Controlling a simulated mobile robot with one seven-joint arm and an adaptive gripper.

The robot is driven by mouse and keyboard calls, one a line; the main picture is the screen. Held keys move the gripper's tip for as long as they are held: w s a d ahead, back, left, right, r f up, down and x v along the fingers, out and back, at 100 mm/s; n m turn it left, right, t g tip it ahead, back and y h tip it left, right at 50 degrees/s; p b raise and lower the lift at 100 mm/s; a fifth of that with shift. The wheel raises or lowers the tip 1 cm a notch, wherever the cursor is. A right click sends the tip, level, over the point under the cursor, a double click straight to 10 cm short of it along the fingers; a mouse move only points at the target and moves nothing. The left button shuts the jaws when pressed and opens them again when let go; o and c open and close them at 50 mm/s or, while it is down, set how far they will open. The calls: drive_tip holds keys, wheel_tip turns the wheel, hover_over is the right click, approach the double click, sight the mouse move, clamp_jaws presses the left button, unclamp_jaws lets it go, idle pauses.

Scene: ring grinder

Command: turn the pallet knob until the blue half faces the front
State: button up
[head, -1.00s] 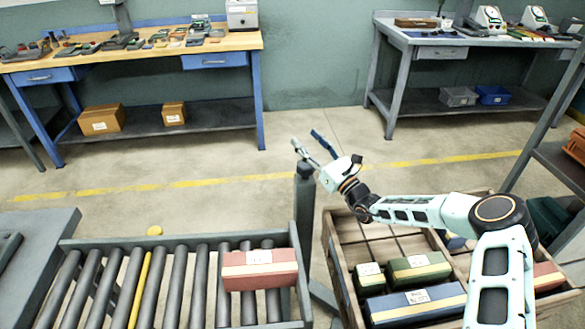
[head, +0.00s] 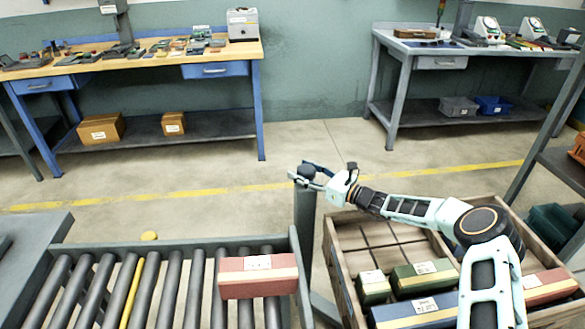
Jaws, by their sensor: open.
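The pallet knob is a dark cap (head: 306,171) on top of a dark grey post (head: 305,212) between the roller conveyor and the wooden crate. I cannot tell whether the fingers touch the knob. The knob is small here, and which way its blue half faces does not show.
A red box (head: 258,276) sits on the roller conveyor (head: 205,262) at left. The wooden crate (head: 335,262) at right holds green (head: 422,277), blue (head: 415,309) and red boxes under my arm. Two workbenches stand behind; the floor between is open.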

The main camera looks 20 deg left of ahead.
drive_tip(key=shift+x, duration=2)
drive_tip(key=shift+c, duration=0.4)
drive_tip(key=shift+f, duration=0.1)
drive_tip(key=c, duration=1.1)
drive_tip(key=shift+c, duration=0.2)
